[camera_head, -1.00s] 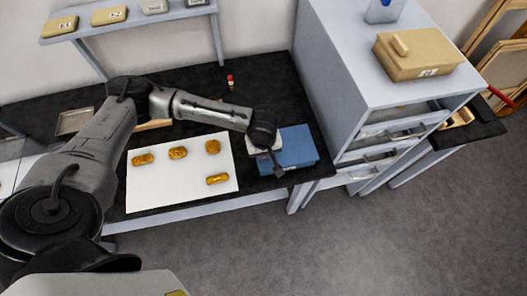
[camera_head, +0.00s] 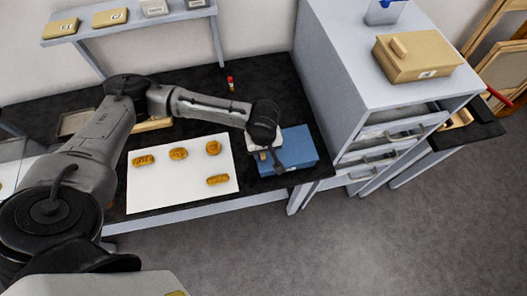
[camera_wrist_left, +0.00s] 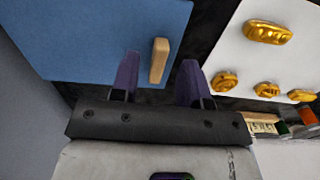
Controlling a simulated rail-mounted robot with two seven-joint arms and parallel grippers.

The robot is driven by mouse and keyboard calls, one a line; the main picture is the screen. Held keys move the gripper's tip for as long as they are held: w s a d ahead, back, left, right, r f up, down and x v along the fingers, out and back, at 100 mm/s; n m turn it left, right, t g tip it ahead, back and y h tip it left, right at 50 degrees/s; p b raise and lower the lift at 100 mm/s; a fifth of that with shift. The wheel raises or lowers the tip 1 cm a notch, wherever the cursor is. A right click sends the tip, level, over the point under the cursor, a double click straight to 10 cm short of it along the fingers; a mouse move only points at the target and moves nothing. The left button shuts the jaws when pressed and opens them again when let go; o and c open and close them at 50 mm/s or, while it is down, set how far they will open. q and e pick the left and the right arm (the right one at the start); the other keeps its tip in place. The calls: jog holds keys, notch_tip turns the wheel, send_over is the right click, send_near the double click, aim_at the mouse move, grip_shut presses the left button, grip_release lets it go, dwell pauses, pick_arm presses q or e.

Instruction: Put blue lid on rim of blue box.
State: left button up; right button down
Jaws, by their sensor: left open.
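The blue lid (camera_wrist_left: 90,35) is a flat blue panel with a light wooden handle (camera_wrist_left: 158,60), seen in the left wrist view. In the head view the blue lid and box (camera_head: 298,147) form one blue block at the table's front right corner; I cannot make out the seam between lid and rim. My left gripper (camera_head: 272,164) is over the left part of this block. In the left wrist view its two purple fingers (camera_wrist_left: 159,72) are open, with the handle showing between them; no grip is visible. My right gripper is out of view.
A white sheet (camera_head: 150,193) with several golden pieces lies left of the block. A grey drawer cabinet (camera_head: 335,75) rises to the right, carrying a tan box (camera_head: 420,58). A small red-capped bottle (camera_head: 231,83) stands behind on the black table.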

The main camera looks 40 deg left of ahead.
pick_arm(q)
notch_tip(320, 180, up, 10)
jog(key=p, duration=0.1)
jog(key=s+d+f+m+t+h, duration=0.1)
jog(key=s+d+f+m+h, duration=0.1)
jog(key=s+d+f+m, duration=0.3)
jog(key=s+d+f+m+t+h, duration=0.25)
jog(key=d+m, duration=0.25)
jog(key=d, duration=0.3)
jog(key=s+a+f+m+y, duration=0.3)
jog(key=s+a+f, duration=0.3)
jog(key=s, duration=0.6)
jog(key=a+y, duration=0.1)
jog(key=a, duration=0.1)
jog(key=shift+s+a+f, duration=0.2)
jog(key=shift+s+a, duration=0.05)
jog(key=shift+a, duration=0.1)
jog(key=shift+r+p, duration=0.1)
jog(key=shift+p, duration=0.2)
notch_tip(320, 180, up, 24)
jog(key=p, duration=2.4)
